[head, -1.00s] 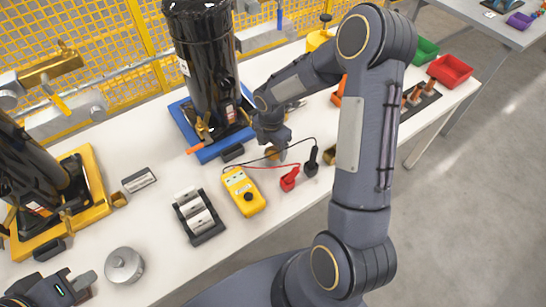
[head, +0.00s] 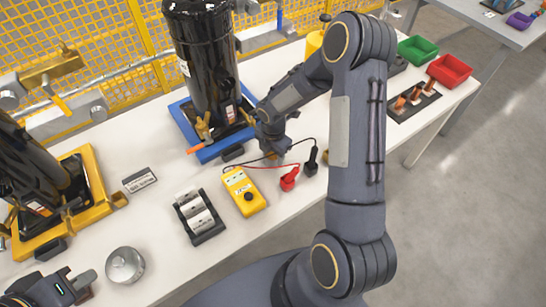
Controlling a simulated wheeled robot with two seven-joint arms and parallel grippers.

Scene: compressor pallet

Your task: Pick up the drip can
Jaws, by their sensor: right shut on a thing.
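I cannot tell for sure which thing is the drip can. The likeliest is a round silver can (head: 125,265) with a small knob on its lid, standing upright at the table's near left. My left gripper (head: 84,283) is just left of it, apart from it; its jaw gap is unclear. My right gripper (head: 274,150) is low over the table, behind the yellow meter (head: 243,191). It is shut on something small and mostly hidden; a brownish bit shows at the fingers.
A black compressor (head: 205,70) stands on a blue base at the back, another on a yellow base (head: 95,205) at left. A roll holder (head: 200,216), meter leads and red clip (head: 289,179) lie between. Green (head: 418,50) and red bins (head: 450,71) are at right.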

